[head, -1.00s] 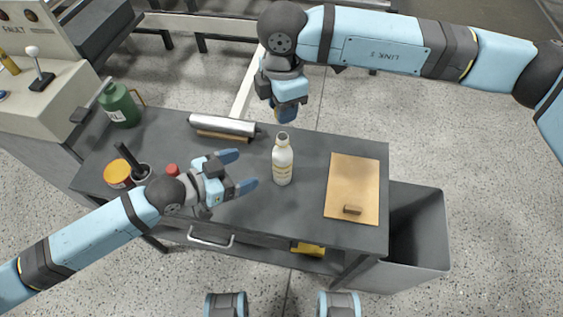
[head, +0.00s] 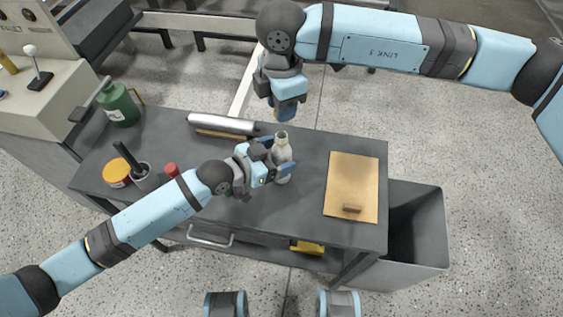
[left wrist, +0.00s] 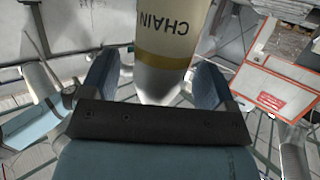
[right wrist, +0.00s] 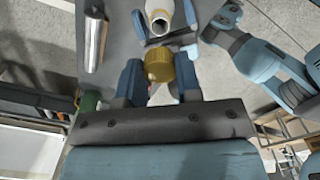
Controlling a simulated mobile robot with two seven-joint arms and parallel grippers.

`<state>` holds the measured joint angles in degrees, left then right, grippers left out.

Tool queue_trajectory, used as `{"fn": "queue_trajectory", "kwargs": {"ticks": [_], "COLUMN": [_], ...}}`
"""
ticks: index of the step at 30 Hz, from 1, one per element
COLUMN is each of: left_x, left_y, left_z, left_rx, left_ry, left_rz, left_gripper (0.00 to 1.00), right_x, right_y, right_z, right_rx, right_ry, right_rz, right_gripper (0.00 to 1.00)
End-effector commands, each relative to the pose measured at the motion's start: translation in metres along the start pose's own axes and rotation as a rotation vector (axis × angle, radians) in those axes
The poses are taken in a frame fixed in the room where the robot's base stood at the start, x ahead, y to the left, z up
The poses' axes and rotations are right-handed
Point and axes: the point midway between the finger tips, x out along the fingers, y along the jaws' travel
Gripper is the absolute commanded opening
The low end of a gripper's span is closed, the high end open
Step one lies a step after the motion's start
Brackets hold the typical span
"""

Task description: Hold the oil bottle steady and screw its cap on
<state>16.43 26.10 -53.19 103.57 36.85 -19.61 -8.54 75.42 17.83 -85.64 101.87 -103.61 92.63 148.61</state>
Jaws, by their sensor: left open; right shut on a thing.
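The oil bottle (head: 282,149) is white with an open neck and stands upright on the grey bench. In the left wrist view its body (left wrist: 176,30) shows the word "CHAIN" upside down above a gold band. My left gripper (head: 276,168) is open with its fingers on either side of the bottle body. My right gripper (head: 287,108) is above and behind the bottle. In the right wrist view it is shut on the gold cap (right wrist: 159,66), and the bottle neck (right wrist: 158,22) shows beyond the cap, apart from it.
A metal roller (head: 222,123) lies behind and left of the bottle. A clipboard (head: 351,185) lies to the right. A green can (head: 120,105), an orange tin (head: 117,173) and a red-capped item (head: 172,170) stand left. A grey bin (head: 425,235) is at the bench's right end.

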Motion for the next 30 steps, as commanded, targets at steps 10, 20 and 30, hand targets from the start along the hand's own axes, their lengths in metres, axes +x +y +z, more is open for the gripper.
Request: {"fn": "queue_trajectory", "kwargs": {"ticks": [10, 20, 30], "left_x": [0.014, 0.014, 0.014], "left_y": [0.000, 0.000, 0.000], "left_z": [0.000, 0.000, 0.000], "left_rx": [0.001, 0.001, 0.000], "left_ry": [0.000, 0.000, 0.000], "left_rz": [0.000, 0.000, 0.000], "left_gripper": [0.81, 0.40, 0.08], "right_x": [0.000, 0.000, 0.011], "right_y": [0.000, 0.000, 0.000], "right_z": [0.000, 0.000, 0.000], "right_rx": [0.000, 0.000, 0.001], "right_ry": [0.000, 0.000, 0.000], "right_rz": [0.000, 0.000, -0.002], "right_gripper": [0.10, 0.10, 0.10]}}
